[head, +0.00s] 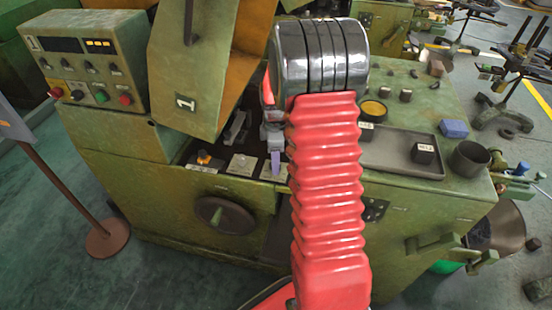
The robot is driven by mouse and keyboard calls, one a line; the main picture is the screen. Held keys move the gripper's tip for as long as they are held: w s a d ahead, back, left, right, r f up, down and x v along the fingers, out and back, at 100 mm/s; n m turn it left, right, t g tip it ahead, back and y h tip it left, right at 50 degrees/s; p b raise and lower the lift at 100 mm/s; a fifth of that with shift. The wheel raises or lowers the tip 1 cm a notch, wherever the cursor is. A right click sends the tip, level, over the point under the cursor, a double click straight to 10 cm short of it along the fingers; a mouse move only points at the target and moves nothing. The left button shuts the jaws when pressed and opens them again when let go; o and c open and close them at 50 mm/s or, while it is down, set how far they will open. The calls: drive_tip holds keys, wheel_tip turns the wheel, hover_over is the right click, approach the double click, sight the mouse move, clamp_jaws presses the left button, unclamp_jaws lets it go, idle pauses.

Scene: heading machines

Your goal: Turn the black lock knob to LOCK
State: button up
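I cannot surely tell which part is the lock knob, as no LOCK lettering is readable. A dark round knob (225,213) with a pale green bar handle sits on the front of the green machine. Small dark knobs (90,66) also show on the control box at the upper left. My gripper (274,158) shows only partly, as a grey body with a pale purple tip, beside my red arm. It is over the small plates on the machine's ledge, above and right of the round knob and apart from it. Its fingers cannot be told apart.
The control box (85,60) has coloured buttons. An open hood (195,65) marked 1 rises left of my arm. A tray (385,160) with a dark block (423,151), a dark cup (469,158) and a blue block (454,129) are on the right. A signpost (68,185) stands at left.

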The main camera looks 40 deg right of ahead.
wheel_tip(320, 180, up, 14)
drive_tip(key=shift+f, duration=0.15)
idle(0.6)
drive_tip(key=shift+m, duration=0.3)
drive_tip(key=s+a+r+m+t, duration=0.2)
drive_tip(key=s+a+r+m, duration=0.3)
drive_tip(key=s+a, duration=0.5)
drive_tip(key=s+a+r+m+t, duration=0.3)
drive_tip(key=s+a+r+m, duration=0.2)
drive_tip(key=s+a, duration=0.6)
drive_tip(key=a+m, duration=0.1)
drive_tip(key=a, duration=0.2)
drive_tip(key=shift+s+r+t, duration=0.15)
drive_tip(key=shift+r+t, duration=0.05)
drive_tip(key=shift+t, duration=0.1)
